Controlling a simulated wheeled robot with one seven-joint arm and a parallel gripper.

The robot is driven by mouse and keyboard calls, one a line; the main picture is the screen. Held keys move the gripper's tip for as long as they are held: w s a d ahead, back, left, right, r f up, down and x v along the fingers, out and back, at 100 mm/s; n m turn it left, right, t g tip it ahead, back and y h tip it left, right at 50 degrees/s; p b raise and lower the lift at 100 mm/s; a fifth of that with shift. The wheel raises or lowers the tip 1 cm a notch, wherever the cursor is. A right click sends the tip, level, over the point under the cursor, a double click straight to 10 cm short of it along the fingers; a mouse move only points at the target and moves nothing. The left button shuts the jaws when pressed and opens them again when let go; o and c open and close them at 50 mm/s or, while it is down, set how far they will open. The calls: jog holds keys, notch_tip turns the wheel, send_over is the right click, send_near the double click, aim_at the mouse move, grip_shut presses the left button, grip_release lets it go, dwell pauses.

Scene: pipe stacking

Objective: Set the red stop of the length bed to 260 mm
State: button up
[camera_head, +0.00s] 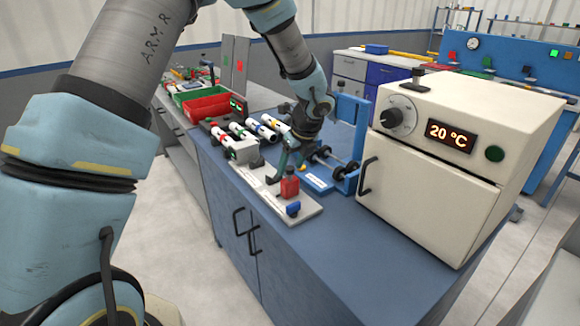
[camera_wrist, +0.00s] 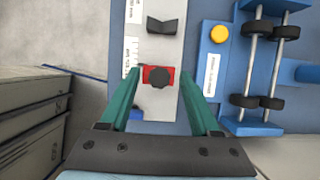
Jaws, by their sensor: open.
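The red stop (camera_head: 290,186) with a dark knob sits on the pale length bed (camera_head: 311,214) at the bench's front edge. It also shows in the wrist view (camera_wrist: 147,70), on the bed (camera_wrist: 151,49) beside a printed scale. The scale's numbers are too small to read. My gripper (camera_head: 283,172) is just above the stop in the head view. In the wrist view my gripper (camera_wrist: 164,72) has its two green fingers apart, one on each side of the stop. Gaps show between the fingers and the stop, the wider one on the right. A dark V-shaped rest (camera_wrist: 162,26) stands farther along the bed.
A blue roller fixture (camera_head: 319,181) with black wheels is right of the bed. A white oven (camera_head: 441,130) reading 20 °C stands farther right. A blue block (camera_head: 293,209) is at the bed's near end. Several pipes lie behind, near red (camera_head: 207,108) and green bins.

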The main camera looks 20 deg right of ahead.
jog(key=shift+x, duration=0.9)
jog(key=shift+a, duration=0.1)
grip_shut()
jog(key=shift+s, duration=0.1)
dwell(0.7)
